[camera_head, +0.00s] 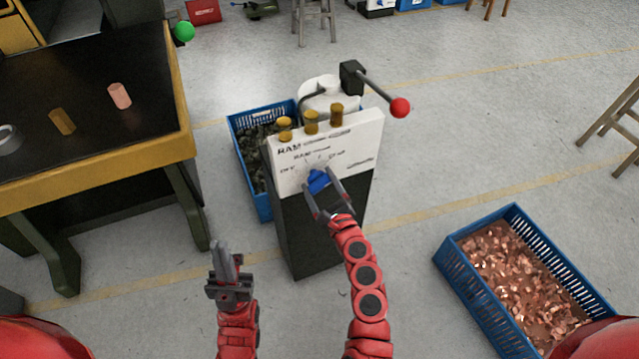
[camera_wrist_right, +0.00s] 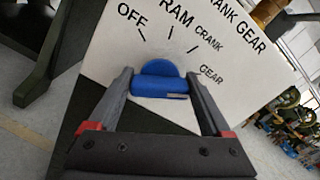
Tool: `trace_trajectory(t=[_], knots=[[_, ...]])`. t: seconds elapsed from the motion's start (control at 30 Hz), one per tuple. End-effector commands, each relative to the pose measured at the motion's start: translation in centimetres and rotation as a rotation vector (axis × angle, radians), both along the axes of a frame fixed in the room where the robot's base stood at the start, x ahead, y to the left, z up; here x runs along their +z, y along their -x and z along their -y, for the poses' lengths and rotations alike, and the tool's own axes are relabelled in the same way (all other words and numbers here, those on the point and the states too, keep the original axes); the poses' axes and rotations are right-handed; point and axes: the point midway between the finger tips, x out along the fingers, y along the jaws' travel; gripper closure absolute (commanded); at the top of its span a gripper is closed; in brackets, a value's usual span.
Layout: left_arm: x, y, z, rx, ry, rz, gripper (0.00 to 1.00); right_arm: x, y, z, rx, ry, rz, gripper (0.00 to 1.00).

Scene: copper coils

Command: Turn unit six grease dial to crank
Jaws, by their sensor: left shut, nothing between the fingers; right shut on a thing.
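The grease unit is a dark pedestal with a slanted white panel (camera_head: 355,140). Its blue dial (camera_head: 319,181) sits on the panel's lower part. In the right wrist view the blue dial (camera_wrist_right: 160,80) is below the labels OFF, RAM, CRANK and GEAR, set in an arc. My right gripper (camera_head: 323,190) is shut on the dial, one finger at each end of it. The dial's pointer mark cannot be made out, so its setting is unclear. My left gripper (camera_head: 224,250) is shut and empty, low in front of the pedestal and to its left.
Several brass caps (camera_head: 311,122) and a red-knobbed lever (camera_head: 399,107) stand behind the panel. A blue crate (camera_head: 262,205) stands at the pedestal's left. A crate of copper pieces (camera_head: 470,290) is at lower right. A workbench (camera_head: 100,186) is at left. Floor between is clear.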

Motion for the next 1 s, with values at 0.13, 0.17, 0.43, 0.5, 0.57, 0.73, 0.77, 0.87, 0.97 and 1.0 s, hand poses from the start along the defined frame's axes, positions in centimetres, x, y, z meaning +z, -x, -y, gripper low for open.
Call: trace_trajectory(t=[0.13, 0.17, 0.43, 0.5, 0.57, 0.73, 0.77, 0.87, 0.97, 1.0], knots=[[-0.3, 0.0, 0.0, 0.000, 0.000, 0.000, 1.00, -0.1, 0.0, 0.0, -0.001, 0.027, 0.012, 0.73], [-0.4, 0.0, 0.0, 0.000, 0.000, 0.000, 1.00, -0.1, 0.0, 0.0, -0.002, 0.036, 0.016, 0.73], [-1.7, 0.0, 0.0, 0.000, 0.000, 0.000, 1.00, -0.3, 0.0, 0.0, -0.001, 0.189, 0.082, 0.73], [-2.1, 0.0, 0.0, 0.000, 0.000, 0.000, 1.00, -0.3, 0.0, -0.1, 0.000, 0.241, 0.104, 0.73], [-2.5, 0.0, 0.0, 0.000, 0.000, 0.000, 1.00, -0.4, 0.0, -0.1, 0.001, 0.287, 0.122, 0.73], [-3.4, 0.0, 0.0, 0.000, 0.000, 0.000, 1.00, -0.4, 0.1, -0.1, 0.001, 0.412, 0.175, 0.73], [-3.5, 0.0, 0.0, 0.000, 0.000, 0.000, 1.00, -0.4, 0.1, -0.1, 0.000, 0.431, 0.184, 0.73], [-3.9, 0.0, 0.0, 0.000, 0.000, 0.000, 1.00, -0.3, 0.0, -0.1, -0.001, 0.493, 0.210, 0.73], [-4.3, 0.0, 0.0, 0.000, 0.000, 0.000, 1.00, -0.3, 0.0, -0.1, -0.002, 0.545, 0.231, 0.73], [-4.4, 0.0, 0.0, 0.000, 0.000, 0.000, 1.00, -0.3, 0.0, -0.1, -0.002, 0.562, 0.238, 0.73]])
